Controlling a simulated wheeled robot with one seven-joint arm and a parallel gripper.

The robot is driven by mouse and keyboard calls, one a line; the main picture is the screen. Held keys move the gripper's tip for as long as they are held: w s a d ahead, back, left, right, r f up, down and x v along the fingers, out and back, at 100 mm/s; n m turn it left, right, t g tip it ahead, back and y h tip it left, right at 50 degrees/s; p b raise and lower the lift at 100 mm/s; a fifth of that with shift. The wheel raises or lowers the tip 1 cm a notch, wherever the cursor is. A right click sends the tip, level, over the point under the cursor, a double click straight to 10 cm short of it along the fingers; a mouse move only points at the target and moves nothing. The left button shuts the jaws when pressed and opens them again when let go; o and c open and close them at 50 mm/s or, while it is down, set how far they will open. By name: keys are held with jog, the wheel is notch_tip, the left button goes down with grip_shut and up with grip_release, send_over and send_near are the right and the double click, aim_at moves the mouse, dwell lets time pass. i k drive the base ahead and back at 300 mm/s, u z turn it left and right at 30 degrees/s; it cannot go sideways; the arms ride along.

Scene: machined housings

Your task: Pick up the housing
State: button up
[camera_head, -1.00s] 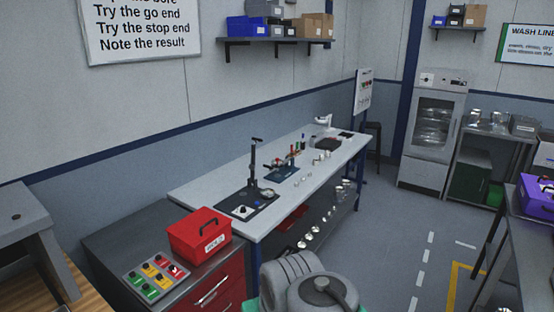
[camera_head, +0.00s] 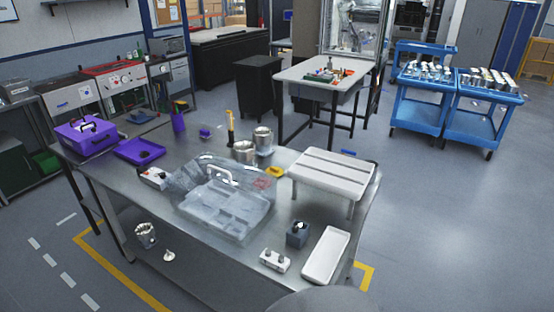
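I cannot tell for certain which thing is the housing. Several small silvery metal parts (camera_head: 430,72) stand in rows on a blue cart (camera_head: 418,103) at the right back, and more parts (camera_head: 488,80) stand on a second blue cart (camera_head: 470,125) beside it. They are too small to make out. Two silvery cylindrical containers, one nearer (camera_head: 245,153) and one farther (camera_head: 263,141), stand on the near metal table (camera_head: 140,190). My gripper is not in view.
The near table also holds a clear lidded case (camera_head: 225,195), a white slatted stand (camera_head: 333,170), a white tray (camera_head: 326,255), a dark grey block (camera_head: 297,235) and a purple toolbox (camera_head: 87,136). A light table (camera_head: 325,77) stands behind. Open floor (camera_head: 450,220) lies at right.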

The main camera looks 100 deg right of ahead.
aim_at(244, 151)
jog(key=z, duration=0.75)
jog(key=i, duration=2.1)
jog(key=z, duration=3.1)
jog(key=i, duration=1)
jog(key=u, duration=0.05)
